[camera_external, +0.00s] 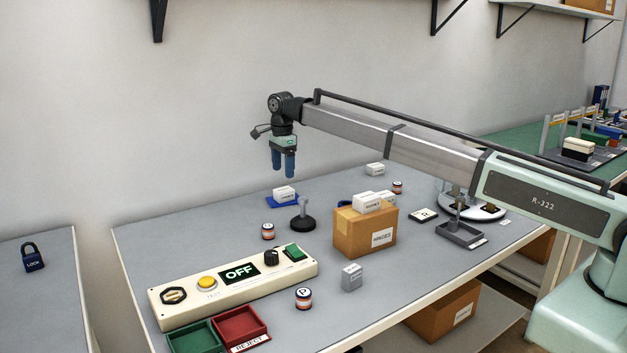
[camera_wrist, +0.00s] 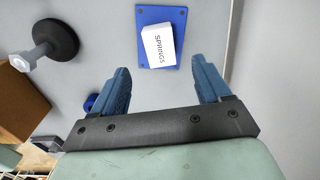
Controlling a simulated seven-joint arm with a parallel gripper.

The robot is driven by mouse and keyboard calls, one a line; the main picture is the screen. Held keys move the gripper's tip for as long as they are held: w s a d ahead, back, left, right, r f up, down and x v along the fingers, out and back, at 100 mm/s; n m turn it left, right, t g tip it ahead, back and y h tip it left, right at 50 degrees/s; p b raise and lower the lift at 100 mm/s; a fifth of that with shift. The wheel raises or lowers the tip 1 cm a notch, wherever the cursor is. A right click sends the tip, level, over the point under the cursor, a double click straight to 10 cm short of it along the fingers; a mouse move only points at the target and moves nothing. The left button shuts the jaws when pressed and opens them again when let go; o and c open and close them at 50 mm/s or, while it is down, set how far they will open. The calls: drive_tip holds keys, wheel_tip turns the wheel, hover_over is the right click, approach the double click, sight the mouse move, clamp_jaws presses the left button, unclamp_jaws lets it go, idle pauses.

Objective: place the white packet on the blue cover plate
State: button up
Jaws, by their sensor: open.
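A white packet (camera_external: 284,191) lies on the blue cover plate (camera_external: 273,202), left of centre on the grey bench. In the wrist view the packet (camera_wrist: 158,45), with dark lettering that seems to read SPRINGS, lies a little askew on the plate (camera_wrist: 150,14), touching it. My gripper (camera_external: 284,172) hangs above them, pointing down. Its two blue fingers are spread and empty in the wrist view (camera_wrist: 160,68), with the packet beyond the fingertips, apart from them. Other white packets lie on top of the cardboard box (camera_external: 364,236) and one stands farther back (camera_external: 375,169).
A black round-based post (camera_external: 303,221) stands right of the plate, near it. A control panel reading OFF (camera_external: 237,285), a green tray (camera_external: 190,338) and a red tray (camera_external: 241,327) are at the front. The bench's left back is clear.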

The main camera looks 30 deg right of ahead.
drive_tip(key=shift+r, duration=1.85)
